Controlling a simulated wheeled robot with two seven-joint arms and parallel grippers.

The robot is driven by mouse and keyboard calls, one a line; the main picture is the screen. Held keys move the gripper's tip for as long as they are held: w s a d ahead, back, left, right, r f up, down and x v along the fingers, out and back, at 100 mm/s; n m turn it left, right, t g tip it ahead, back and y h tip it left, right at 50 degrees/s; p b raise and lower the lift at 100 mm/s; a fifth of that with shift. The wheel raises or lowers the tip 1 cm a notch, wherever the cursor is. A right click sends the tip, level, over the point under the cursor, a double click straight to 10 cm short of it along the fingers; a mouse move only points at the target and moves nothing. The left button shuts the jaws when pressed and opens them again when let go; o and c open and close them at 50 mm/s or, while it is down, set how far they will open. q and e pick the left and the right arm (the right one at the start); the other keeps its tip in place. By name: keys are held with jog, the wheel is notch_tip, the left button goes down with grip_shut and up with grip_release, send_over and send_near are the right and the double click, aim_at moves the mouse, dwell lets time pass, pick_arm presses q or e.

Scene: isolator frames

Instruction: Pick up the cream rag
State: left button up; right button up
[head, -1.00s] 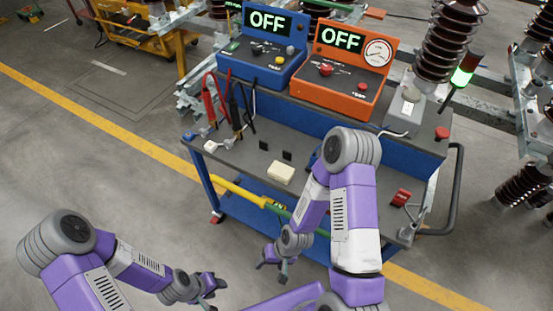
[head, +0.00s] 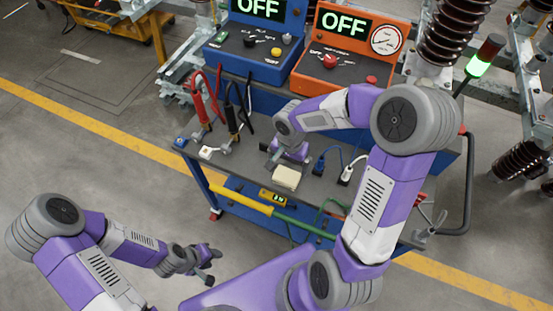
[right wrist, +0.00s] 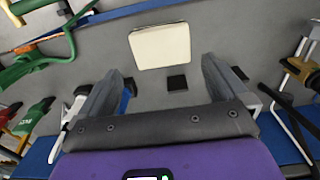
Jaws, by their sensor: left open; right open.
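The cream rag (head: 286,178) is a folded, flat, pale block lying on the grey top of the blue cart, near its front edge. In the right wrist view the rag (right wrist: 160,46) lies beyond the fingertips, between their lines. My right gripper (head: 278,160) is above the cart top, just behind the rag in the head view. In the right wrist view its jaws (right wrist: 160,75) are apart with nothing between them. My left gripper (head: 207,264) is open and empty over the floor at the lower left, away from the cart.
A blue unit (head: 255,45) and an orange unit (head: 345,55), both reading OFF, stand at the cart's back. Red and black clamps (head: 207,105) stand left of the rag. Blue and white plugs (head: 344,176) lie right. A yellow-green pole (head: 245,200) hangs along the front.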

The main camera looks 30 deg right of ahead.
aim_at(287, 175)
jog(key=shift+w+f, duration=0.15)
jog(key=shift+f, duration=0.2)
jog(key=f+b, duration=0.1)
jog(key=f, duration=0.2)
jog(key=f+b, duration=0.1)
jog(key=f, duration=0.2)
jog(key=shift+s+a+f, duration=0.2)
jog(key=shift+f, duration=0.2)
jog(key=shift+c, duration=0.3)
jog(key=c, duration=0.7)
notch_tip(287, 175, up, 10)
jog(key=p, duration=0.2)
jog(key=shift+r+p, duration=0.1)
jog(key=shift+p, duration=0.25)
